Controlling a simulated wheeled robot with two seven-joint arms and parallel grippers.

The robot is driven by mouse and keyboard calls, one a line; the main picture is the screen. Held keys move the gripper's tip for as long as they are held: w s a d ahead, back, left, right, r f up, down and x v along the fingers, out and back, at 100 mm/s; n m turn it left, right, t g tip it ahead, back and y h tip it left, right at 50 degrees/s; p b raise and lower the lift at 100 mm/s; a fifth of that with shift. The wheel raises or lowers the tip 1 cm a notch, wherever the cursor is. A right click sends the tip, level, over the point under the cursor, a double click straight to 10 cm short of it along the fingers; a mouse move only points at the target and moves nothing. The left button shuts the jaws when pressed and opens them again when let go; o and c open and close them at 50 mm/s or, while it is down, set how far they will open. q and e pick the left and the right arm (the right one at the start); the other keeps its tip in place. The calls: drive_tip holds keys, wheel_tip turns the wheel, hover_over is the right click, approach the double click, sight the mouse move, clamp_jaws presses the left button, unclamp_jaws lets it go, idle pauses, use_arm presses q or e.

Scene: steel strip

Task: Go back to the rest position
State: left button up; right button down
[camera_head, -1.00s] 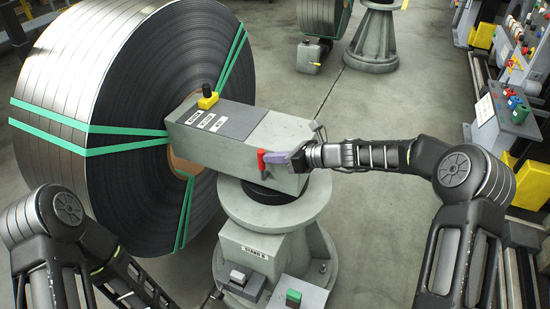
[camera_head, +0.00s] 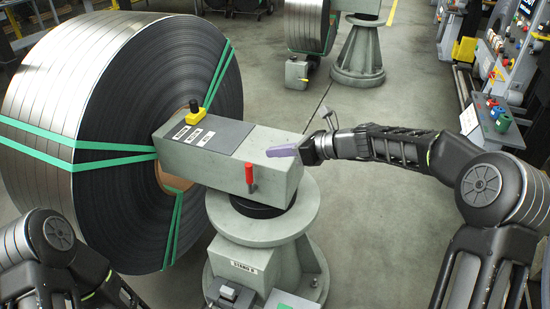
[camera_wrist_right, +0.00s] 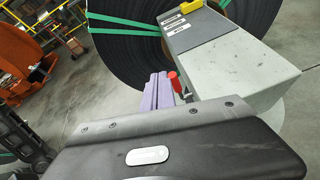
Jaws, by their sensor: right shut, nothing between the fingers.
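My right gripper (camera_head: 283,152) has purple fingers and is shut and empty. In the head view it is in front of the top edge of the grey stand head (camera_head: 222,180), above and to the right of a red lever (camera_head: 251,178). The fingers also show in the right wrist view (camera_wrist_right: 158,92), beside the red lever (camera_wrist_right: 175,82). I cannot tell whether they touch the stand. My left arm (camera_head: 55,245) shows at the lower left of the head view, but its gripper is not visible.
A large steel strip coil (camera_head: 110,130) with green straps is on the stand, at left. A yellow-and-black knob (camera_head: 196,110) is on the stand head. Another stand (camera_head: 357,50) is at the back. A control console (camera_head: 490,112) is at right. The floor between is clear.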

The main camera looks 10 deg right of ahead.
idle(0.4)
drive_tip(key=s+d+f+n+g+h, duration=0.1)
drive_tip(key=s+d+f+n+h, duration=0.15)
drive_tip(key=s+f+n, duration=0.7)
drive_tip(key=s+d+f+n+g+h, duration=0.1)
drive_tip(key=f+n+h, duration=0.35)
drive_tip(key=f, duration=1.15)
drive_tip(key=s+a+f+n+g, duration=0.1)
drive_tip(key=s+a+f+n, duration=0.2)
drive_tip(key=s, duration=0.6)
drive_tip(key=s+a+f+n+g, duration=0.2)
drive_tip(key=s+a+f+n, duration=0.1)
drive_tip(key=s, duration=0.7)
drive_tip(key=s+a+f+n+g, duration=0.1)
drive_tip(key=s+a+f+n, duration=0.1)
drive_tip(key=s+f+n, duration=0.3)
drive_tip(key=s+f, duration=0.2)
drive_tip(key=s, duration=0.2)
drive_tip(key=shift+s+a+g+y, duration=0.3)
drive_tip(key=shift+s+a+g, duration=0.1)
